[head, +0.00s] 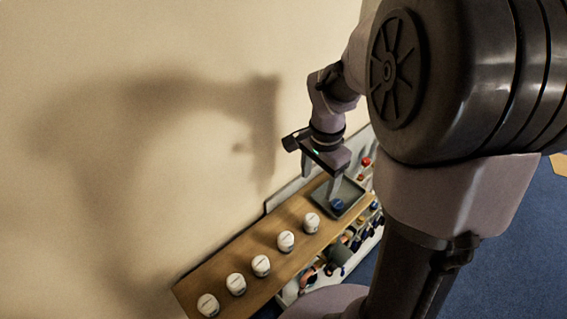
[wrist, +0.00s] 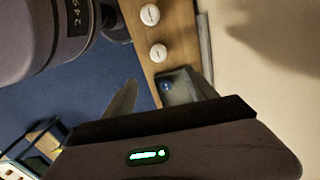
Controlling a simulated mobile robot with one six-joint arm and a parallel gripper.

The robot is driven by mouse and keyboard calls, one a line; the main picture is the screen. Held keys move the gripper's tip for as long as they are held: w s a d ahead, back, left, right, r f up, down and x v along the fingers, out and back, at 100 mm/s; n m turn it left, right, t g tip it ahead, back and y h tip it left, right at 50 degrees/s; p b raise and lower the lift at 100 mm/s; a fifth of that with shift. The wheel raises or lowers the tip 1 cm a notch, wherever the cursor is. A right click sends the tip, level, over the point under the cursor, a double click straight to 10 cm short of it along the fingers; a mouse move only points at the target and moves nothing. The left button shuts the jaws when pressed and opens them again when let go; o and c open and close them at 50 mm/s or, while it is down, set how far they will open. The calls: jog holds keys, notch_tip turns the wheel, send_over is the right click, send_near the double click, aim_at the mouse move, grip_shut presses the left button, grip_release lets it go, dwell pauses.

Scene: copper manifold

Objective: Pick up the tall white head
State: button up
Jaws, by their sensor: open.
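Several white heads stand apart in a row along a wooden bench, from the near left head (head: 208,305) to the head closest to the tray (head: 312,222). They look much alike, and I cannot tell which is the tall one. Two white heads also show in the wrist view, one at the top (wrist: 150,15) and one nearer the tray (wrist: 158,53). My gripper (head: 320,180) is open and empty, above the tray end of the bench. In the wrist view its two fingers (wrist: 165,92) are spread apart.
A grey-green tray (head: 352,189) holding a blue round piece (head: 337,204) sits at the bench's far end. A shelf with tools and small parts (head: 350,250) runs along the bench's right side. The wall is close on the left. Blue floor lies right.

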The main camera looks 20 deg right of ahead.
aim_at(312, 218)
jog(key=f+b, duration=0.1)
jog(key=f, duration=0.8)
jog(key=f+b, duration=0.1)
jog(key=f, duration=0.7)
jog(key=shift+s+a+f, duration=0.15)
jog(key=shift+a+f, duration=0.05)
jog(key=shift+f, duration=0.15)
jog(key=shift+s, duration=0.1)
jog(key=shift+c, duration=0.3)
jog(key=shift+r, duration=0.1)
grip_shut()
